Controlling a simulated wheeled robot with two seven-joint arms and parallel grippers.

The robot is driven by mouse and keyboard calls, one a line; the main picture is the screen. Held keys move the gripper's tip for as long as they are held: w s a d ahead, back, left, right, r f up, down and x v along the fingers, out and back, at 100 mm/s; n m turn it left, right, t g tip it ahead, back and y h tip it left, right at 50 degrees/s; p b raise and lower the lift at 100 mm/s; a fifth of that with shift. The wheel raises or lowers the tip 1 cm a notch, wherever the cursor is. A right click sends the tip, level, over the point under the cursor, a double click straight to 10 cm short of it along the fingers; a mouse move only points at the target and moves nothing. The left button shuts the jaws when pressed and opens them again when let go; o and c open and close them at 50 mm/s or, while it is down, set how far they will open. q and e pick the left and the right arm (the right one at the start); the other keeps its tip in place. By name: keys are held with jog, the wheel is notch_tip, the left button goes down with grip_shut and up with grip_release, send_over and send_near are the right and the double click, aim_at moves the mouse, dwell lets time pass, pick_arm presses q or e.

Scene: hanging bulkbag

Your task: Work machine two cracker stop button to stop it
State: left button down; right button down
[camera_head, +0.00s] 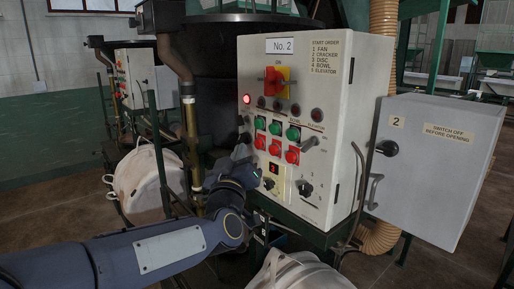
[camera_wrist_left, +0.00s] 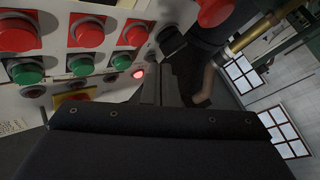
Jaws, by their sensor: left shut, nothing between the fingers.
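The machine two control box (camera_head: 300,190) is pale, marked "No. 2". Green buttons (camera_head: 275,128) sit above red buttons (camera_head: 275,148) on its front. Labels beside the individual buttons are too small to read, so I cannot tell which red one is the cracker stop. My left gripper (camera_head: 241,156) is shut and empty at the box's left front edge, beside the leftmost red button; contact cannot be told. In the left wrist view, red buttons (camera_wrist_left: 88,32) and green buttons (camera_wrist_left: 80,67) appear upside down, with a larger red knob (camera_wrist_left: 213,12) close by. My right gripper is not in view.
A red and yellow switch (camera_head: 276,82) sits above a row of lamps; the leftmost lamp (camera_head: 246,98) glows red. A lower selector (camera_head: 305,187) and a grey switch box (camera_head: 430,165) are to the right. A brass pipe (camera_head: 192,135) stands close left of my gripper.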

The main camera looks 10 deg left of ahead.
pick_arm(q)
jog(key=shift+s+a+b, duration=0.35)
jog(key=shift+s+a, duration=0.75)
jog(key=shift+a, duration=0.1)
jog(key=s+a+f+m+g+h, duration=0.1)
jog(key=s+a+f+g, duration=0.1)
jog(key=s+f+g, duration=0.3)
jog(key=s+a+f+m+g+h, duration=0.1)
jog(key=s+a+f+g, duration=0.2)
jog(key=s+f, duration=1.1)
jog(key=s+a+f+m+g+h, duration=0.1)
jog(key=s+f+g, duration=0.6)
jog(key=s, duration=0.7)
notch_tip(320, 180, down, 2)
jog(key=shift+a+f+g, duration=0.15)
jog(key=shift+a+g, duration=0.25)
jog(key=shift+a, duration=0.5)
jog(key=shift+s+m, duration=0.1)
jog(key=shift+m, duration=0.2)
